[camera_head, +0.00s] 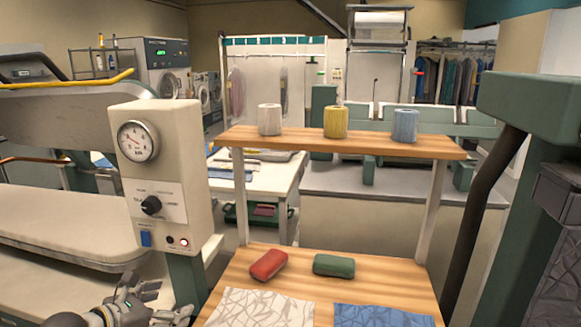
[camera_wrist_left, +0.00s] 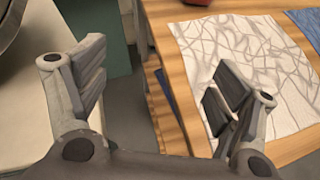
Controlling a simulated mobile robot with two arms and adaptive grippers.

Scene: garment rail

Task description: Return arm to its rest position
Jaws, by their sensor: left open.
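My left gripper (camera_head: 148,304) is at the lower left of the head view, beside the left edge of the wooden table (camera_head: 240,262). In the left wrist view the left gripper (camera_wrist_left: 155,85) has its two fingers wide apart with nothing between them. Its right finger overlaps a white patterned cloth (camera_wrist_left: 235,50) in that view; I cannot tell whether they touch. The cloth also lies at the front left of the table in the head view (camera_head: 262,308). My right gripper is not seen in either view.
A red block (camera_head: 268,264) and a green block (camera_head: 333,265) lie on the table behind the white cloth and a blue cloth (camera_head: 383,315). White, yellow and blue spools stand on the upper shelf (camera_head: 400,147). A control box (camera_head: 160,180) with a gauge stands left, beside a pressing board (camera_head: 60,225).

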